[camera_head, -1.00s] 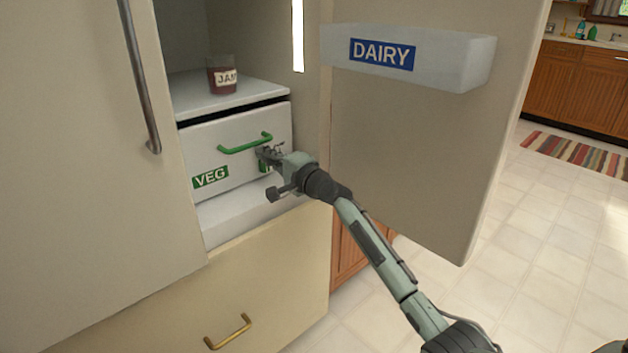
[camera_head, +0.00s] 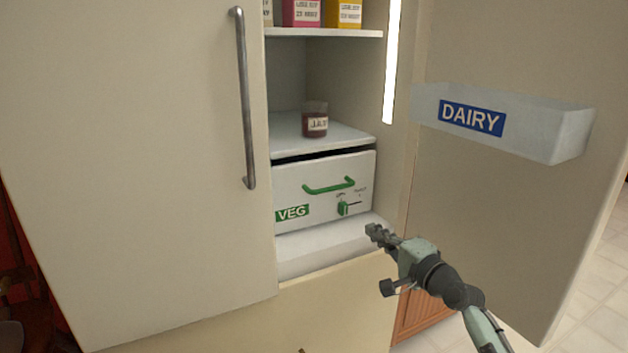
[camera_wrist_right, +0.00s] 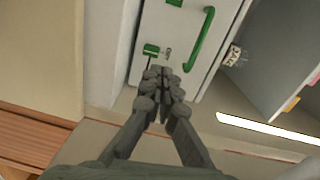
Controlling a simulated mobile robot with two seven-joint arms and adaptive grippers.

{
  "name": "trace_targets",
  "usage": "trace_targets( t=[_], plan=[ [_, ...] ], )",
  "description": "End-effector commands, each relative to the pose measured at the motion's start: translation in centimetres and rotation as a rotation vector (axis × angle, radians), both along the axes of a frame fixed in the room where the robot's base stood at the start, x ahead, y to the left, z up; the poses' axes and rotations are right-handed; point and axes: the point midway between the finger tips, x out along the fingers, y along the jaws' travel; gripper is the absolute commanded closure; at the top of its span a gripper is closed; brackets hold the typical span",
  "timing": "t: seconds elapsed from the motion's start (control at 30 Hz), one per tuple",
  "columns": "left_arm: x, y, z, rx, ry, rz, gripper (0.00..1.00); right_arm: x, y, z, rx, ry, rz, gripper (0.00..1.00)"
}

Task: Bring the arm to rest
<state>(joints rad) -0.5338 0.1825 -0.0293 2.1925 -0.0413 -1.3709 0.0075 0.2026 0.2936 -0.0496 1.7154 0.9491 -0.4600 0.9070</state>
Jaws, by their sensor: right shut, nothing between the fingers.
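My right gripper (camera_head: 377,234) is shut and empty, in front of the open fridge and to the lower right of the VEG drawer (camera_head: 318,171). Its closed fingers (camera_wrist_right: 164,82) also show in the right wrist view, apart from the drawer front. The drawer has a green handle (camera_head: 329,187) and a small green slider (camera_head: 343,208) at its lower right. The slider also shows in the right wrist view (camera_wrist_right: 151,50), just beyond the fingertips. My left gripper is not in view.
The open fridge door with a DAIRY bin (camera_head: 547,130) stands at the right. A closed door with a long metal handle (camera_head: 243,100) is at the left. A jam jar (camera_head: 315,122) sits on the shelf above the drawer. Boxes (camera_head: 302,12) stand on the upper shelf.

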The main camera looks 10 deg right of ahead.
Motion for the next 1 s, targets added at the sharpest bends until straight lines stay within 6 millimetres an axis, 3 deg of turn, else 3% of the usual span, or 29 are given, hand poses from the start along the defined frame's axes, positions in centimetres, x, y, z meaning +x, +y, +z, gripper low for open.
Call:
trace_targets(
  t=[0.17, 0.27, 0.4, 0.5, 0.6, 0.73, 0.83, 1.0],
  plan=[
    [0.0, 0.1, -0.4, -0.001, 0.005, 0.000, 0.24, -5.5, 1.5, -9.6, -0.348, 0.138, 0.076, 1.00],
    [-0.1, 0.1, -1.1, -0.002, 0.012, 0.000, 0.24, -10.3, 1.5, -15.7, -0.602, 0.233, 0.155, 1.00],
    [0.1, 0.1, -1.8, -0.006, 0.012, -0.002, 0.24, -18.2, 0.4, -23.0, -0.934, 0.380, 0.298, 1.00],
    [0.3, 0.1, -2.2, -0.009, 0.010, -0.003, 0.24, -24.4, -1.2, -26.9, -1.151, 0.487, 0.423, 1.00],
    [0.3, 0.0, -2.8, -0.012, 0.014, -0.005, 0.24, -30.0, -2.9, -29.4, -1.325, 0.584, 0.547, 1.00],
    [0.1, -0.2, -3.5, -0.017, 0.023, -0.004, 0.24, -35.4, -4.9, -30.9, -1.477, 0.679, 0.677, 1.00],
    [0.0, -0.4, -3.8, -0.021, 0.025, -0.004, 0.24, -37.6, -5.8, -31.4, -1.535, 0.720, 0.735, 1.00],
    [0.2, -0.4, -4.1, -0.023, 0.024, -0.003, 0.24, -38.5, -6.2, -31.5, -1.561, 0.737, 0.760, 1.00]
  ],
)
